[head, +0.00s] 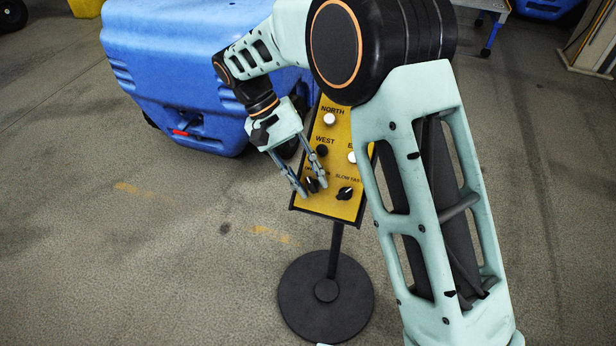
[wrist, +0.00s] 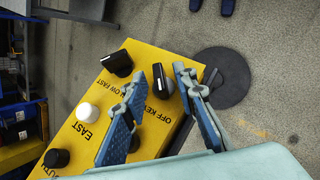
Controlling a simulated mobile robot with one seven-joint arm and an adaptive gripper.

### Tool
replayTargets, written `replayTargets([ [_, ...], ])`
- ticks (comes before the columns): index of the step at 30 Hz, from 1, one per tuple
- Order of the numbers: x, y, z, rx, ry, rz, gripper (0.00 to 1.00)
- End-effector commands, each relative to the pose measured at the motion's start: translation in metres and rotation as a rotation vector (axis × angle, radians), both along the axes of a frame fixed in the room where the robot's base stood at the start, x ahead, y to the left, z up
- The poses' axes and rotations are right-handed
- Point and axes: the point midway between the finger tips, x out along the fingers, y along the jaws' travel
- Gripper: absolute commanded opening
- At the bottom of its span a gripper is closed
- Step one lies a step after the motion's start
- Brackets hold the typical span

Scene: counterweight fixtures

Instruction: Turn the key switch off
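The key switch is a small black knob at the lower left of a yellow control panel (head: 328,205). In the head view the key switch (head: 312,184) shows between my gripper's fingertips. In the wrist view my gripper (wrist: 169,72) is open, with one fingertip on each side of the knob. I cannot tell whether either touches it, nor which way the knob points.
A SLOW FAST knob (head: 345,193) is just right of the key switch. White buttons NORTH (head: 330,119) and EAST (wrist: 87,112) and a black button (head: 321,150) are on the panel. The panel stands on a round black base (head: 326,300). A blue machine (head: 190,70) is behind it. Floor at left is clear.

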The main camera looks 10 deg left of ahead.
Motion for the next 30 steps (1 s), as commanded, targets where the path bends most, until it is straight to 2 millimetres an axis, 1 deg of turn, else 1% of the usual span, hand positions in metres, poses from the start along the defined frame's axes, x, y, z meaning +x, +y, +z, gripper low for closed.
replayTargets([
  [5,0.001,0.005,0.008,0.0,-0.001,0.0,0.26],
  [8,0.004,0.014,0.02,0.002,-0.002,0.001,0.26],
  [18,0.014,0.045,0.072,0.002,-0.001,0.0,0.26],
  [21,0.016,0.052,0.083,0.002,-0.001,0.0,0.26],
  [26,0.018,0.059,0.095,0.0,-0.001,0.0,0.26],
  [30,0.019,0.061,0.1,0.0,-0.001,0.0,0.26],
])
